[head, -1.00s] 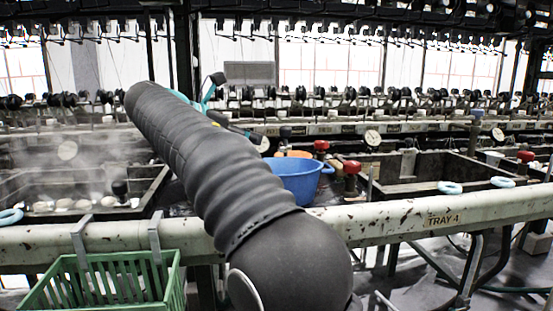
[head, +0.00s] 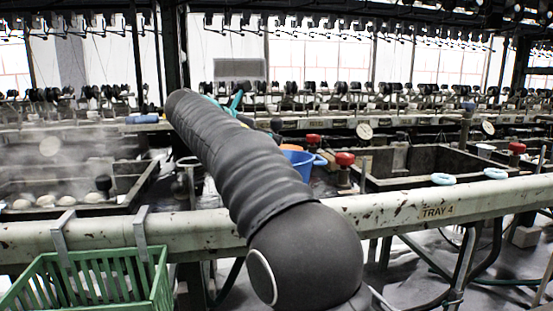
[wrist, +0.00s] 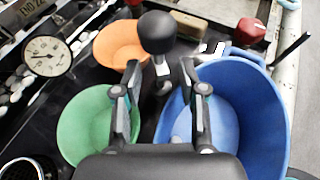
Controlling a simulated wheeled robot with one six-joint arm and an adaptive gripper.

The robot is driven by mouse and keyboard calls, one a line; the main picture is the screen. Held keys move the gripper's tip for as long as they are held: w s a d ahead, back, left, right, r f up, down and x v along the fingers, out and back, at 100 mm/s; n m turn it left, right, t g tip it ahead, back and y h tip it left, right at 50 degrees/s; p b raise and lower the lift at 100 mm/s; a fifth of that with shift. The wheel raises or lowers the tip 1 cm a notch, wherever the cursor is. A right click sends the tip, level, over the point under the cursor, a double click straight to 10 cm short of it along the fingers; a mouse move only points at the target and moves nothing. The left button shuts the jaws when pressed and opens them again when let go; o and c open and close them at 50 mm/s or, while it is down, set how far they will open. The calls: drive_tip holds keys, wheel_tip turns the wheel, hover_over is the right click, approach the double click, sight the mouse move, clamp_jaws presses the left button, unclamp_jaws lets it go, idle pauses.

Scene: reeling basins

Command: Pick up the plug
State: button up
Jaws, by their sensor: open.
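In the wrist view a black round-topped knob on a pale stem, which looks like the plug (wrist: 158,33), stands just beyond my gripper (wrist: 160,72). My gripper is open, with one finger on each side of the stem's line and nothing seen held between them. Whether the fingertips reach down beside the stem I cannot tell. In the head view my dark arm hides most of the gripper and that spot. A similar black knob (head: 103,183) shows at the steaming left basin.
A blue tub (wrist: 245,110) is close by the right finger, a green bowl (wrist: 88,125) by the left finger. An orange bowl (wrist: 121,40), a gauge (wrist: 46,56) and a red knob (wrist: 252,31) stand around. A pale rail (head: 400,206) and green basket (head: 150,255) are in front.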

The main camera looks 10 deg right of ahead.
drive_tip(key=x, duration=0.3)
drive_tip(key=shift+w+d+f, duration=0.15)
drive_tip(key=shift+w+d, duration=0.05)
drive_tip(key=shift+d, duration=0.1)
clamp_jaws()
